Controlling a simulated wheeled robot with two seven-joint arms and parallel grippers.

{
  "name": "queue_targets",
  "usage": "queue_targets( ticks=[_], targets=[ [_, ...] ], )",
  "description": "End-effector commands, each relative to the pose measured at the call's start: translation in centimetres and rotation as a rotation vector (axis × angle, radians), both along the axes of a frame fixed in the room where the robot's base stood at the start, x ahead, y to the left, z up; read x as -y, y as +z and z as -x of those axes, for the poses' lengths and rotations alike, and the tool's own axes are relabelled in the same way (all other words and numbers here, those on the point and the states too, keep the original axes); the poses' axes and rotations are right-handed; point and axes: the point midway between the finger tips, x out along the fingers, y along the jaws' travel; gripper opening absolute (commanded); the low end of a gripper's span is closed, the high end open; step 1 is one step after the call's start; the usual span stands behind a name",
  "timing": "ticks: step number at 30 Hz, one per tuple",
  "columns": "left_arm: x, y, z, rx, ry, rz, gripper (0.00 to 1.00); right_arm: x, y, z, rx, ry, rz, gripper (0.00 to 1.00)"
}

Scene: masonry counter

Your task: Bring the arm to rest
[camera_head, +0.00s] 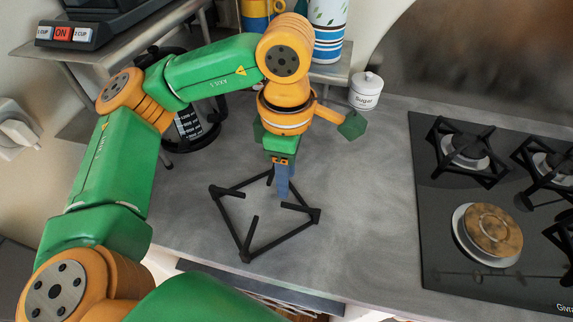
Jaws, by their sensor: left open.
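My left arm comes in from the left in the head view, green with orange joints, bent up and over the grey counter (352,250). My left gripper (282,190) points down above a black metal pan-support frame (283,245) lying on the counter. The gripper's blue-grey fingers overlap in this view, and it is open with nothing visible between them. Whether the fingertips touch the frame or the counter cannot be told. My right gripper is not in view.
At right is a black gas hob (440,270) with several burners and grates. A white sugar jar (366,91) stands at the counter's back. A glass jug (190,128) stands behind my arm. A metal shelf (335,72) holds a patterned cup (329,30). Counter between frame and hob is clear.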

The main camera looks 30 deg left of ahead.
Motion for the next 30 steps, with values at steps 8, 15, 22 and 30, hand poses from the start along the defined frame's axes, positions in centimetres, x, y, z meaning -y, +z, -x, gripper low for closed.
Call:
queue_targets(
  ticks=[8,15,22,30],
  targets=[
    [0.0,4.2,0.0,0.000,0.001,0.000,0.41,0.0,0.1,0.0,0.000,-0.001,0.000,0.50],
    [0.0,4.2,0.0,-0.001,0.000,0.000,0.41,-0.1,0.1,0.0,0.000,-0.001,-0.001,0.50],
    [0.0,4.8,0.0,-0.001,0.000,0.000,0.41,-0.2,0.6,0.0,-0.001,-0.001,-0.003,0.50],
    [0.0,10.7,0.0,-0.001,0.000,-0.001,0.41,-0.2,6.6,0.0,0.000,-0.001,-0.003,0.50]
  ],
)
